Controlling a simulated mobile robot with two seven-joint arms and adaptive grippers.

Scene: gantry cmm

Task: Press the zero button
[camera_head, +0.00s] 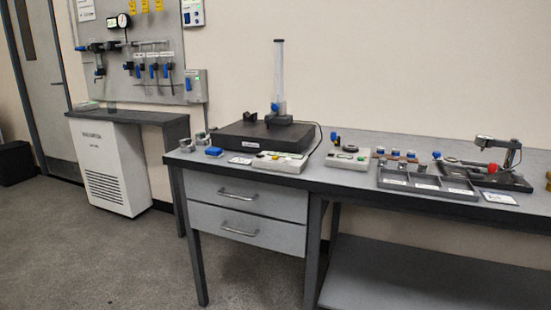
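A low white control box (278,163) sits at the front edge of the workbench, with small coloured buttons on top, one of them yellowish. A second white box (347,157) stands to its right with a dark knob-like part and a small green spot. The button labels are too small to read, so I cannot tell which one is the zero button. Behind the first box is a dark plate (252,137) with an upright light column (279,75). Neither of my grippers shows in the head view.
The grey workbench (330,180) has drawers below. A divided tray (428,186) and a dark stand (497,168) are at the right. A white cabinet (112,165) stands at the left wall. The floor in front is clear.

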